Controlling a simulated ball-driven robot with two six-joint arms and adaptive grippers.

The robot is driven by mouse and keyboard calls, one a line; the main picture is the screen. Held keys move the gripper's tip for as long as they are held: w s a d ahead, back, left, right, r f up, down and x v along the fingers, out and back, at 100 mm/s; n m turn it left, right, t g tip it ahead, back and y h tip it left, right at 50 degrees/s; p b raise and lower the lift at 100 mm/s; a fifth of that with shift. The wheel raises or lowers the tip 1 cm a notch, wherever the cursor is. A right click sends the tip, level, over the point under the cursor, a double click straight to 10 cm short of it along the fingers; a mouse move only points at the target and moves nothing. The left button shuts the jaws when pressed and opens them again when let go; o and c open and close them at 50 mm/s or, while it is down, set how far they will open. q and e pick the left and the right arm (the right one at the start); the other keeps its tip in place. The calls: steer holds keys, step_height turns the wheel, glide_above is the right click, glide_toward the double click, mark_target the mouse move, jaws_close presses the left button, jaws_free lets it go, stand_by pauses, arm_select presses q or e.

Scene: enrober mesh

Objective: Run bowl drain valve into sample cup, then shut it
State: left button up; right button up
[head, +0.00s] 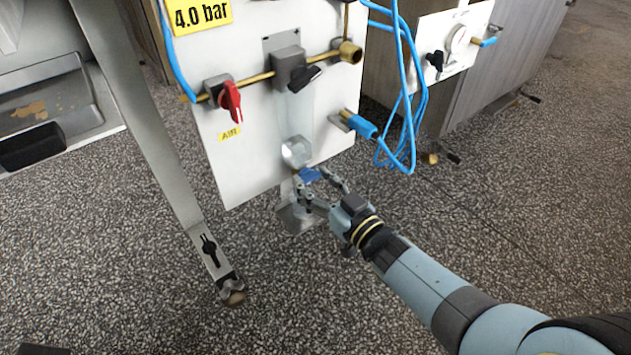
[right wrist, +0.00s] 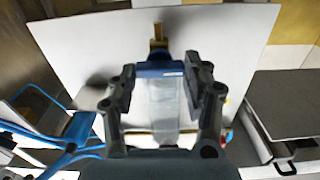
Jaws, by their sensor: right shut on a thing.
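The clear bowl (head: 297,152) hangs low on the white panel, and a blue drain valve (head: 309,175) sits at its lower end. My right gripper (head: 322,186) reaches up to it from the lower right, shut on the blue valve. In the right wrist view the blue valve (right wrist: 160,70) lies between the two fingers, with the translucent bowl (right wrist: 163,105) beside it. A pale, partly see-through piece (head: 297,217) stands below the valve, partly behind the fingers; I cannot tell whether it is the sample cup, or whether liquid is running. My left gripper is out of view.
A metal leg (head: 150,130) stands at left.

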steer(key=m+p, duration=0.1)
steer(key=m, duration=0.3)
steer(key=shift+d, duration=0.1)
steer(key=m, duration=0.3)
steer(key=shift+m, duration=0.4)
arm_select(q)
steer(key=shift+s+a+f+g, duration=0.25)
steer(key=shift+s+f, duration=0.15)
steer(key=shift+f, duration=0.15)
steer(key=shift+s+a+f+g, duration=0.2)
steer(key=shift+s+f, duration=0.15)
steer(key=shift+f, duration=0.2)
arm_select(e)
steer(key=m, duration=0.6)
steer(key=shift+f, duration=0.2)
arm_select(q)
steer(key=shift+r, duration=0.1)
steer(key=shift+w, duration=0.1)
arm_select(e)
steer(key=o, duration=1.2)
steer(key=shift+c, duration=0.2)
steer(key=shift+d, duration=0.1)
arm_select(q)
steer(key=shift+p, duration=0.3)
arm_select(e)
steer(key=v, duration=1.2)
